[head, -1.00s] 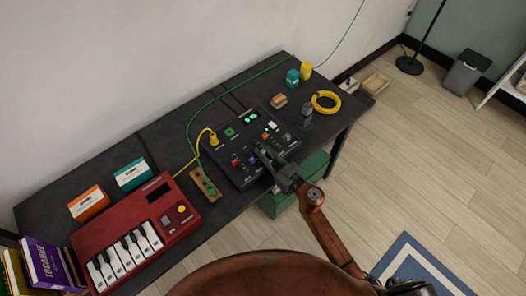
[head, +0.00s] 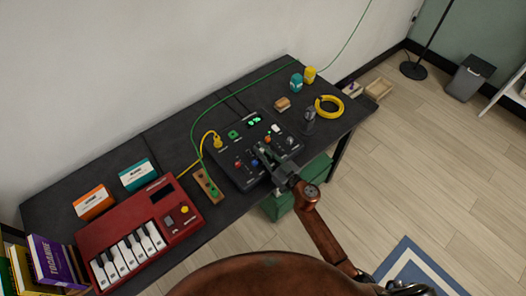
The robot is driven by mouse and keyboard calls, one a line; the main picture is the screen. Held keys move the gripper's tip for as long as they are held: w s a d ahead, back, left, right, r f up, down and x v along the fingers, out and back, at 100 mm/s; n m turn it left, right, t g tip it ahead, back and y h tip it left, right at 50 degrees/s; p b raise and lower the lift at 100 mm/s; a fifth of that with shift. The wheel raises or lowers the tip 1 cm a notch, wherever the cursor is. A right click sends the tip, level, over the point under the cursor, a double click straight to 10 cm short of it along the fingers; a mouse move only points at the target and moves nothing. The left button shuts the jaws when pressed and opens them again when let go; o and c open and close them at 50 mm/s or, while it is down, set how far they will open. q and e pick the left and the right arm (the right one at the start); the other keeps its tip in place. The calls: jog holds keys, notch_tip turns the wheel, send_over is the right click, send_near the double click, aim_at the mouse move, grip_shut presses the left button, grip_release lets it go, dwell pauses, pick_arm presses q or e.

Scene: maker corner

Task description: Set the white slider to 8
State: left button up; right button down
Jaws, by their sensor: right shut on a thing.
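The black control box (head: 226,157) stands on the dark table, with a green lit display (head: 254,121) near its back edge. Its top carries a red cap (head: 238,163), a blue cap (head: 255,163), an orange one (head: 267,139) and a pale white piece (head: 276,128). My right gripper (head: 261,151) reaches in from the lower right, low over the box between the blue and orange caps. It is shut on a small part there, apparently the white slider, which the fingers hide. The slider's scale is too small to read. My left gripper is not in view.
A dark upright object (head: 310,120) and a yellow cable coil (head: 329,106) stand to the right. A red keyboard (head: 165,243) and a small wooden board (head: 207,186) lie to the left. The table's front edge is close to my arm.

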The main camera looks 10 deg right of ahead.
jog(key=c, duration=1.9)
grip_release()
jog(key=v, duration=1.2)
jog(key=shift+c, duration=0.2)
